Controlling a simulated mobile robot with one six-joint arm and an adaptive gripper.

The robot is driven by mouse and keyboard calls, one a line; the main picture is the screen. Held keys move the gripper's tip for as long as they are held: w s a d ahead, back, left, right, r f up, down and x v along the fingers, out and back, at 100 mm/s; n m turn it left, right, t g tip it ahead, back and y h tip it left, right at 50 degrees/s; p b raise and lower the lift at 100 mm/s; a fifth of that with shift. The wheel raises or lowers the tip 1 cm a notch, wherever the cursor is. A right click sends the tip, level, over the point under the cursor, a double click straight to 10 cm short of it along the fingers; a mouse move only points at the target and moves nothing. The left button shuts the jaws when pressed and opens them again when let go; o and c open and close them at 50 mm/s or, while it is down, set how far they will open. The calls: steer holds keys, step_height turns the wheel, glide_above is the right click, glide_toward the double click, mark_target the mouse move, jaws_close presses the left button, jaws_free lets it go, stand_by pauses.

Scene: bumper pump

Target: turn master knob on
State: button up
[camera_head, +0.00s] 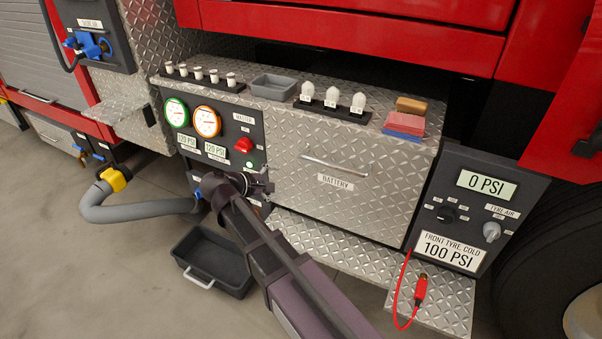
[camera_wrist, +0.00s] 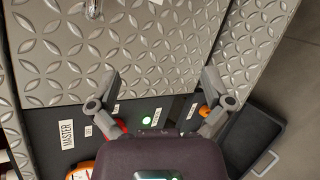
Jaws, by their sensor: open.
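The master knob (camera_head: 243,145) is a red knob on the dark gauge panel, under the MASTER label (camera_head: 244,118). A small green light (camera_head: 249,165) glows below it. In the wrist view the label (camera_wrist: 67,133) is readable, and the red knob (camera_wrist: 123,126) shows only as a sliver beside my left finger, mostly hidden. The knob's pointer setting cannot be read. My gripper (camera_head: 265,183) is open and empty, in front of the panel, below and right of the knob. Its spread fingers (camera_wrist: 160,88) are in the wrist view, with the diamond-plate front beyond them.
Two gauges (camera_head: 207,121) sit left of the knob. The battery drawer (camera_head: 335,182) with its handle is to the right. A grey hose (camera_head: 140,211) and a dark tray (camera_head: 216,256) are lower left. A tyre-air panel (camera_head: 478,210) stands at right.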

steer(key=d+r+m+g+y+p, duration=0.1)
steer(key=d+r+m+g+p, duration=0.1)
steer(key=d+p, duration=0.2)
steer(key=shift+d+m+g, duration=0.3)
steer(key=shift+d, duration=1.55)
steer(key=shift+s+d, duration=0.1)
steer(key=s+d+f+m+g+y, duration=0.35)
steer(key=s+d+m, duration=0.2)
steer(key=d, duration=0.55)
steer(key=s+d+f+m+g+y, duration=0.4)
steer(key=d+m, duration=0.3)
steer(key=d, duration=0.4)
step_height(320, 180, up, 23)
steer(key=s+t+p, duration=0.1)
steer(key=p, duration=2.2)
steer(key=shift+a+r+y+p, duration=0.2)
steer(key=shift+y+p, duration=0.15)
steer(key=shift+y, duration=0.1)
